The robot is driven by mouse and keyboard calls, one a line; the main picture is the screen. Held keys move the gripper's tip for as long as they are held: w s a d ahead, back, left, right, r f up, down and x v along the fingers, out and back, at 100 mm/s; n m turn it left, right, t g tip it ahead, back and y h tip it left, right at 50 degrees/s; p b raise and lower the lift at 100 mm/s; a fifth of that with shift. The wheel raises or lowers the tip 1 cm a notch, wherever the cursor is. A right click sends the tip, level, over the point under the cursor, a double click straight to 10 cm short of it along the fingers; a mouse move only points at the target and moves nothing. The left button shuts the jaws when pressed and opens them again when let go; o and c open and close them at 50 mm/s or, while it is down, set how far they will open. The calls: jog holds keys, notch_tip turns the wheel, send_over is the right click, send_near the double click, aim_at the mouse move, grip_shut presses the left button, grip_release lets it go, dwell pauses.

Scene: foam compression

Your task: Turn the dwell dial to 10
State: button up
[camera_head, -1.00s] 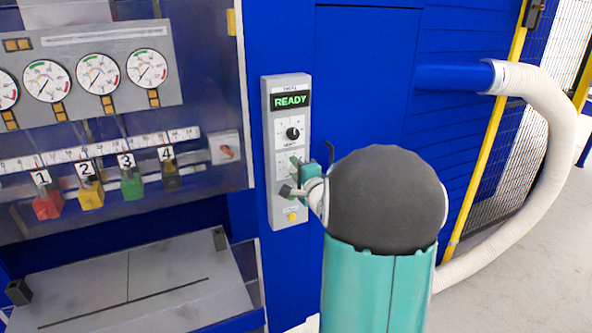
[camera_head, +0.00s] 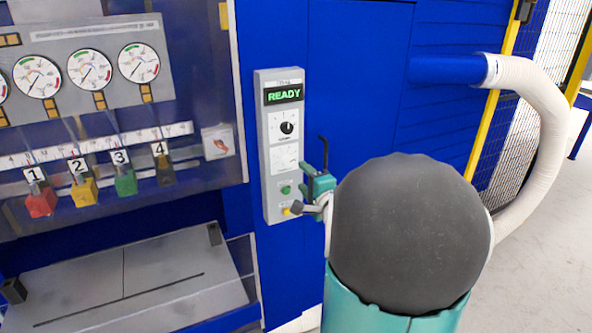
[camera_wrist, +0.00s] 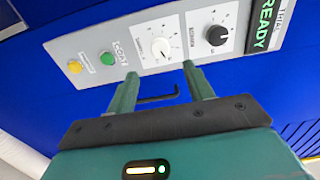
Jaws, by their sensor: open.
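The grey control panel (camera_head: 270,210) stands upright on the blue wall, with a READY display at its top. A black-knobbed dial (camera_head: 287,128) sits below the display and a white-knobbed dial (camera_head: 285,158) lower down. The wrist view shows the black knob (camera_wrist: 216,35) and white knob (camera_wrist: 160,48); their small labels are too blurred to tell which is the dwell dial. My gripper (camera_wrist: 160,84) is open and empty, its fingertips apart from the panel, pointing toward the white dial. In the head view my gripper (camera_head: 312,194) is at the panel's lower right edge.
A green button (camera_wrist: 106,59) and a yellow button (camera_wrist: 75,67) sit beside the white dial. A black hooked rod (camera_wrist: 160,98) shows between my fingers. Gauges (camera_head: 138,63) and numbered coloured blocks (camera_head: 125,184) are to the left. Blue wall lies right of the panel.

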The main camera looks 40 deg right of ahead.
jog(key=shift+v, duration=2.35)
jog(key=w+a+r+n+g, duration=0.15)
jog(key=a+n+g, duration=0.5)
jog(key=a, duration=0.65)
jog(key=s+a+f+n+g+y, duration=0.1)
jog(key=s+a+n+g+y, duration=0.1)
jog(key=s+a+n, duration=0.4)
jog(key=s+a+f+n+g+y, duration=0.2)
jog(key=s+a+n, duration=0.5)
jog(key=a, duration=0.7)
jog(key=shift+n+g+y, duration=0.5)
jog(key=shift+n+g, duration=0.15)
jog(key=shift+n, duration=0.3)
jog(key=shift+s, duration=0.1)
